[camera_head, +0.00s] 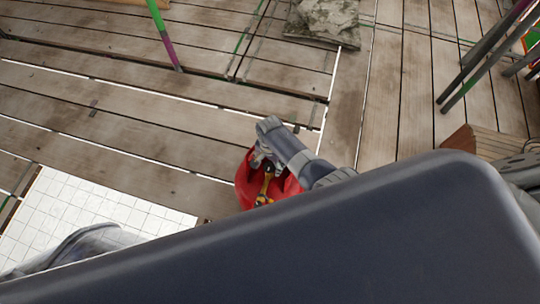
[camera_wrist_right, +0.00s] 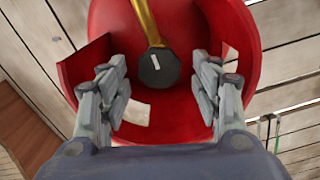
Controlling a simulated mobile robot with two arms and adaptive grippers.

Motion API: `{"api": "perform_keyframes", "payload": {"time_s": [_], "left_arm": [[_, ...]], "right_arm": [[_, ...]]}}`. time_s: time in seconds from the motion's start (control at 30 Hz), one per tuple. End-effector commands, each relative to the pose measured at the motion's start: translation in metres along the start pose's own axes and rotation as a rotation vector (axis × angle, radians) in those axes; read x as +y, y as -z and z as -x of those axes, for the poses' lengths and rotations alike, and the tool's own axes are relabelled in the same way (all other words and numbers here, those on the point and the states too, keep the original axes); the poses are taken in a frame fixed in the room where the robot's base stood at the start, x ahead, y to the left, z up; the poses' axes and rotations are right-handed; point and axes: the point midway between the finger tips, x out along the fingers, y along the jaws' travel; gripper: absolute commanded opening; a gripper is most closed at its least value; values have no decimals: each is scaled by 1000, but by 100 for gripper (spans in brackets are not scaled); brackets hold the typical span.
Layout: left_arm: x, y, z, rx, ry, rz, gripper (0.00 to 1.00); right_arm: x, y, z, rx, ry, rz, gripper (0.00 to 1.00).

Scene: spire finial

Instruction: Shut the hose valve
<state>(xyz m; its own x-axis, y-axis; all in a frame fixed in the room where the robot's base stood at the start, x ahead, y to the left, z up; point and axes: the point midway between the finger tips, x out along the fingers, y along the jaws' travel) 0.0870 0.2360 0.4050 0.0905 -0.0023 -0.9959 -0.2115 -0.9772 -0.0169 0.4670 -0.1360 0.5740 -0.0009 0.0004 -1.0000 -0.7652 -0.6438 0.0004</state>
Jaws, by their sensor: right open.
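A red rounded housing (camera_head: 244,183) sits on the plank deck near the middle of the head view. In the right wrist view the red housing (camera_wrist_right: 225,40) fills the upper middle. A brass stem (camera_wrist_right: 146,20) runs down inside it to a dark many-sided knob (camera_wrist_right: 159,68) with a white mark, seemingly the hose valve. My right gripper (camera_wrist_right: 160,72) is open, its fingers on either side of the knob with gaps visible. In the head view my right gripper (camera_head: 262,160) is small and partly hidden over the housing. My left gripper is not in view.
White tiled sheet (camera_head: 60,205) lies at the lower left, with a grey translucent object (camera_head: 75,246) on it. A stone slab (camera_head: 322,20) lies at the top. Scaffold poles (camera_head: 480,55) stand at the right, and a thin pole (camera_head: 163,35) at the top left. Deck between is clear.

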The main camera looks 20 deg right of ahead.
Motion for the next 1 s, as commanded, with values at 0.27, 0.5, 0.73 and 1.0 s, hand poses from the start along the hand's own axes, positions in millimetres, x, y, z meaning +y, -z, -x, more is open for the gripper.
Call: {"api": "perform_keyframes", "payload": {"time_s": [0.27, 0.5, 0.73, 1.0], "left_arm": [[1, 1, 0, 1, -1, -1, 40], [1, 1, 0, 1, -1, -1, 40], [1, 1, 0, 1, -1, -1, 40], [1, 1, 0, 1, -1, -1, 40]], "right_arm": [[1, 0, 28, 2, 3, -1, 59], [0, 0, 67, 2, 3, 0, 59], [0, 0, 100, 0, 2, -1, 59], [1, 0, 115, -1, -1, -1, 59]]}}
